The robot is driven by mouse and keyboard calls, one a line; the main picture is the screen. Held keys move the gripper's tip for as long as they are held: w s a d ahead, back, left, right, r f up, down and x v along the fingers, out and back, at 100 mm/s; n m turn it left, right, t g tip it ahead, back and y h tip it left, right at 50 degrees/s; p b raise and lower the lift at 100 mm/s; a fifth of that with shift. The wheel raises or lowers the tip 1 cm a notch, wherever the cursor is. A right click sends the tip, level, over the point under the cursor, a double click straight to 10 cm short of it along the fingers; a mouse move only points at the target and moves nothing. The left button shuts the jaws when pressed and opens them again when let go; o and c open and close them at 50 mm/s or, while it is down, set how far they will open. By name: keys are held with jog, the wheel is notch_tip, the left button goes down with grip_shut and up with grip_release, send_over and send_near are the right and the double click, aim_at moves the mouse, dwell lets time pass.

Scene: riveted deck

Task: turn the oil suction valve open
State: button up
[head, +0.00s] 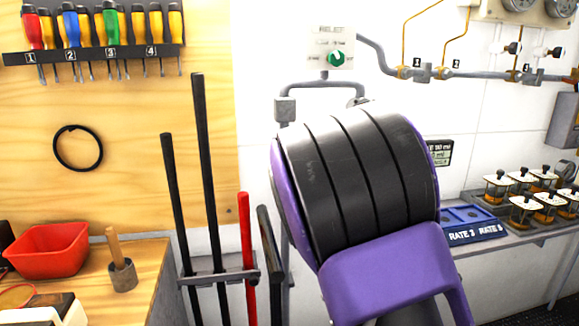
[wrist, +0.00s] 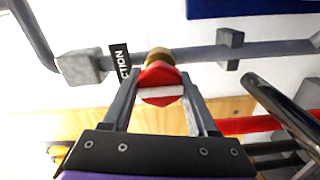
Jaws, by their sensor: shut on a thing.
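The suction valve shows in the wrist view as a round red knob (wrist: 158,75) with a pale bar across its face and a brass collar behind it. It sits on a grey pipe (wrist: 195,54), beside a black label (wrist: 120,62) on which "CTION" can be read. The pale bar lies roughly across the picture, from finger to finger. My gripper (wrist: 160,88) has one finger on each side of the knob and is shut on it. In the head view my arm hides the valve and the gripper.
In the head view, a green relief knob (head: 337,59) is on a wall plate above my arm. Black and red bars (head: 247,260) stand in a rack at left; bars also show close to the gripper's right in the wrist view (wrist: 280,110). A shelf with jars (head: 525,207) is at right.

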dwell(0.4)
jog(key=o, duration=1.4)
jog(key=v, duration=1.7)
jog(key=shift+s+d+r+p, duration=0.1)
jog(key=shift+s+p, duration=0.1)
jog(key=shift+p, duration=0.2)
